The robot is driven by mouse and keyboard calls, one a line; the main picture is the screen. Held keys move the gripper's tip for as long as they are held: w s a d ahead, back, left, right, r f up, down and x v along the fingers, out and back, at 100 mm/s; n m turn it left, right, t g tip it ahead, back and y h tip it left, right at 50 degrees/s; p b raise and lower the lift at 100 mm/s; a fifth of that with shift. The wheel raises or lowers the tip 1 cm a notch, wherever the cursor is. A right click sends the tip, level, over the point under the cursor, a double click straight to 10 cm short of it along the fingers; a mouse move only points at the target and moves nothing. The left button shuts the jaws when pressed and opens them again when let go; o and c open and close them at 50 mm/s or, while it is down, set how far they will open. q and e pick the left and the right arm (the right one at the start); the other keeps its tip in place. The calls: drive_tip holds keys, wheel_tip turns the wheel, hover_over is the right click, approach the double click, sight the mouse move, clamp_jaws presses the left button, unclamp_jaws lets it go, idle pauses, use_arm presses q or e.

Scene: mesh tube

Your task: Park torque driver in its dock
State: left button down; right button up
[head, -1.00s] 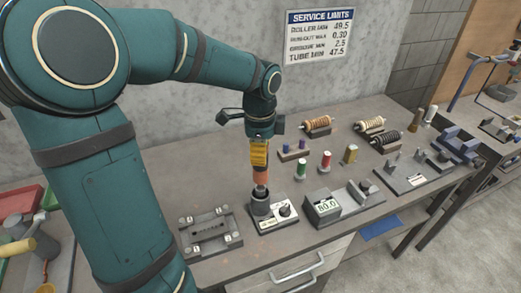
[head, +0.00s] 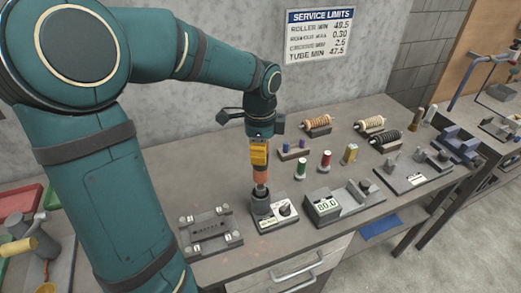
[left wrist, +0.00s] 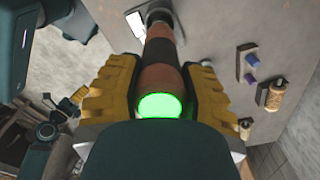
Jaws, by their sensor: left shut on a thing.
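The torque driver (head: 261,174) has an orange-brown body and a dark lower end. It hangs upright over the dock (head: 263,207), a dark round cup on a small base with a white label. The driver's lower tip is at or just inside the mouth of the cup; I cannot tell how deep. My left gripper (head: 259,156), with yellow fingers, is shut around the driver's upper part. In the left wrist view the driver (left wrist: 160,65) sits between the two yellow fingers (left wrist: 160,92), its end cap glowing green. My right gripper is not in view.
A grey plate fixture (head: 208,232) stands left of the dock. A gauge block reading 80.0 (head: 325,206) stands close on the right. Coloured spools (head: 325,161) and rollers (head: 318,124) stand behind. The bench's front edge and drawer lie near.

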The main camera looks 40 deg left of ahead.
sight(260, 172)
use_arm(q)
drive_tip(key=shift+f+b, duration=2.6)
drive_tip(key=shift+f, duration=1.2)
idle(3.7)
drive_tip(key=c, duration=0.5)
unclamp_jaws()
